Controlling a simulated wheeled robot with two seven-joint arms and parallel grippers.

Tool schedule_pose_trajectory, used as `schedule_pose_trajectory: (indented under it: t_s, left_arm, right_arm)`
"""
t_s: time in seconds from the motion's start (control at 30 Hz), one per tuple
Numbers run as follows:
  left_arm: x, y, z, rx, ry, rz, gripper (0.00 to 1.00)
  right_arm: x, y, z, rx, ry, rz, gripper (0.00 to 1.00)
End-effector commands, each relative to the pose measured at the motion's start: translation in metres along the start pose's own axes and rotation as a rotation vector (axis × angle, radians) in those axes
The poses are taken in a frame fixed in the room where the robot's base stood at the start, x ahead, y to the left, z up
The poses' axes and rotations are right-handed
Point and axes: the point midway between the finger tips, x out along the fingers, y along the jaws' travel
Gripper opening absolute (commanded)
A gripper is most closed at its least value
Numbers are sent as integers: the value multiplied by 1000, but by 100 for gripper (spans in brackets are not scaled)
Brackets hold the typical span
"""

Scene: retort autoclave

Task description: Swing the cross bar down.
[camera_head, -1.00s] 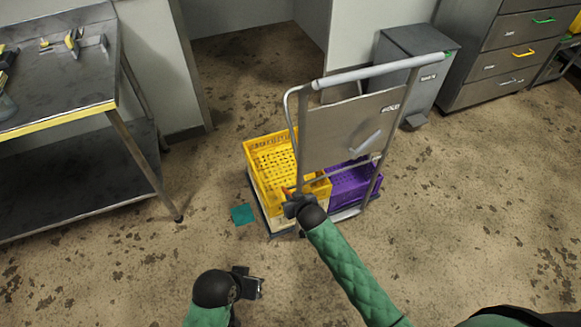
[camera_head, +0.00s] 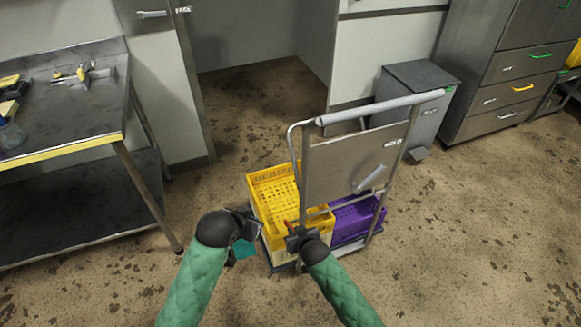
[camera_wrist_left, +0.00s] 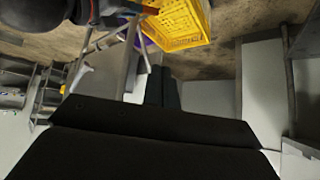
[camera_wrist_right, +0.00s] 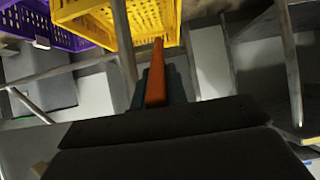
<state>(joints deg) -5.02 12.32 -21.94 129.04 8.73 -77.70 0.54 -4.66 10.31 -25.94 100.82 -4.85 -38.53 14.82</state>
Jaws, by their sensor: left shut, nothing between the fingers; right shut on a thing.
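A trolley has a tall frame with a pale push bar (camera_head: 380,107) and a grey panel (camera_head: 340,165). I cannot tell which part is the cross bar. My right gripper (camera_head: 297,238) is at the frame's lower left, in front of the yellow crate. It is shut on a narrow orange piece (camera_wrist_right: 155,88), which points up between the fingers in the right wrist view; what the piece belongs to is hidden. My left gripper (camera_head: 246,224) is shut and empty, just left of the yellow crate; its fingers show in the left wrist view (camera_wrist_left: 162,88).
The trolley carries a yellow crate (camera_head: 272,182) and a purple crate (camera_head: 362,216). A steel table (camera_head: 70,115) with tools stands at left. A grey bin (camera_head: 420,95) and drawer cabinet (camera_head: 500,95) stand behind right. Floor at right is clear.

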Motion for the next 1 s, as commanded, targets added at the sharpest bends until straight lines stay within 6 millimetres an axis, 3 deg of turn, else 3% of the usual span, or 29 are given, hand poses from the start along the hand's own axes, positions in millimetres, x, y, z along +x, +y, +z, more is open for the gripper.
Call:
schedule_pose_trajectory:
  t_s: [0.3, 0.53, 0.8, 1.0]
  left_arm:
    - [37, -22, -67, 158, 90, 29, 0]
    - [77, -33, -104, 373, 181, 79, 0]
    - [126, -26, -94, 625, 301, 141, 0]
    - [143, -22, -98, 802, 438, 122, 0]
  right_arm:
    - [0, 0, 0, 0, 0, 0, 0]
    - [0, 0, 0, 0, 0, 0, 0]
    - [0, 0, 0, 0, 0, 0, 0]
    - [0, 0, 0, 0, 0, 0, 0]
